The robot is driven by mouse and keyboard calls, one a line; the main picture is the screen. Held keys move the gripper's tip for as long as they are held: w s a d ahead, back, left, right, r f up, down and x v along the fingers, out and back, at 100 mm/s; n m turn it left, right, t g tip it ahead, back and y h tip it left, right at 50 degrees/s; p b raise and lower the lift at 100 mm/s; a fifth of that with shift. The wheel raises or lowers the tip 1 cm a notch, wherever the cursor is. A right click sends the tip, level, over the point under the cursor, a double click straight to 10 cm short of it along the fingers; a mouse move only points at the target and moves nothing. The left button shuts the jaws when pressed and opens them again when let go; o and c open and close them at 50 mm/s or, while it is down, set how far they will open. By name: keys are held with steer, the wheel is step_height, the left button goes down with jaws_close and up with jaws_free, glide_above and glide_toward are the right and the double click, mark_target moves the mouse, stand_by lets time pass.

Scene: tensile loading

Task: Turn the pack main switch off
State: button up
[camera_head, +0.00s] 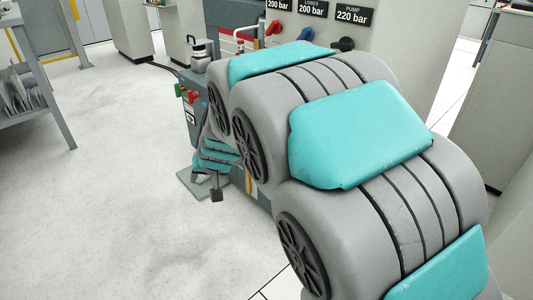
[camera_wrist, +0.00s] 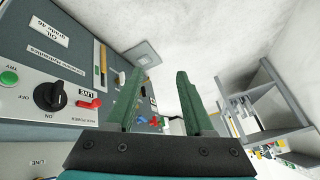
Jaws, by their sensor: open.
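In the wrist view a grey panel on the left carries a black rotary switch (camera_wrist: 50,96) on a white plate marked OFF and ON, with pack power lettering at its edge. I cannot tell which mark its pointer faces. In the head view my gripper (camera_head: 217,190) shows only partly, low beside the grey unit; the black switch is not visible there.
A green button (camera_wrist: 8,77) marked TRY is left of the switch. In the head view a red knob (camera_head: 192,97) is on the grey unit, and red, blue and black handles are under the pressure labels. A shelf rack (camera_head: 35,85) stands left; the floor between is clear.

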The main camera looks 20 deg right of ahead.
steer(key=w+d+f+m+t+h, duration=0.2)
steer(key=w+d+m+h, duration=0.15)
steer(key=w, duration=0.65)
steer(key=w+d+f+m+t+h, duration=0.25)
steer(key=w+d, duration=0.25)
steer(key=w, duration=0.6)
steer(key=s+d+f+m+g+h, duration=0.5)
steer(key=s+d+f+h, duration=0.35)
steer(key=d+h, duration=0.35)
steer(key=w+x, duration=0.1)
steer(key=x, duration=0.5)
steer(key=shift+w+h, duration=0.25)
steer(key=shift+h, duration=0.15)
steer(key=shift+d+r, duration=0.15)
jaws_close()
